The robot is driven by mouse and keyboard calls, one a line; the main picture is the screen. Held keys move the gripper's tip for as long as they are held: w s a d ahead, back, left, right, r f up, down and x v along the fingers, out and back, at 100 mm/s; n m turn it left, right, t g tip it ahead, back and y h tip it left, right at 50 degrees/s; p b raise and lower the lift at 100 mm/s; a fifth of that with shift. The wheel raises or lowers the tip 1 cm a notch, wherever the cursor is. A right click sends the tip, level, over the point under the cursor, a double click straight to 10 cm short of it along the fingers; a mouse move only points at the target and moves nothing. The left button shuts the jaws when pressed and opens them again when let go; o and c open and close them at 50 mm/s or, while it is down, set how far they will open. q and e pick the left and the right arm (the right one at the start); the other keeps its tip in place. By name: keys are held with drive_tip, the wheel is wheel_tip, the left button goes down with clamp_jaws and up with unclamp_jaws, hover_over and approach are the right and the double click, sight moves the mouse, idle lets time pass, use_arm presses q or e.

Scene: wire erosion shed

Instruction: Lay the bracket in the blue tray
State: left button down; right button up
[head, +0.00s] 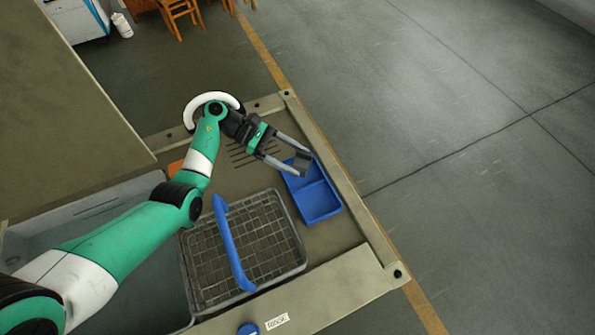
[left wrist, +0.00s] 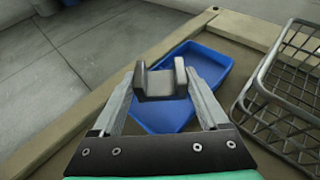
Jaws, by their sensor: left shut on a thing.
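The bracket (head: 302,162) is a dark grey, U-shaped piece. My left gripper (head: 297,160) is shut on it, one finger on each side. In the left wrist view the bracket (left wrist: 160,86) sits between the tips of my left gripper (left wrist: 159,80), its open side showing. The blue tray (head: 318,204) lies on the bench near its right edge and has a divider across it. The bracket is over the tray's far end in the head view; the height between them is hard to tell. The tray (left wrist: 215,65) shows behind the bracket in the left wrist view. My right gripper is out of view.
A grey wire basket (head: 290,215) with a blue handle (head: 228,240) stands left of the tray, close to it. It also shows at the right in the left wrist view (left wrist: 250,105). The bench's raised rim (head: 345,190) runs just right of the tray. Slots mark the bench behind.

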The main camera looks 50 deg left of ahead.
sight(294, 164)
use_arm(q)
wheel_tip(294, 164, down, 3)
drive_tip(key=shift+w+f+b, duration=0.1)
drive_tip(key=shift+f+b, duration=0.05)
drive_tip(key=shift+b, duration=0.5)
drive_tip(key=shift+f, duration=0.4)
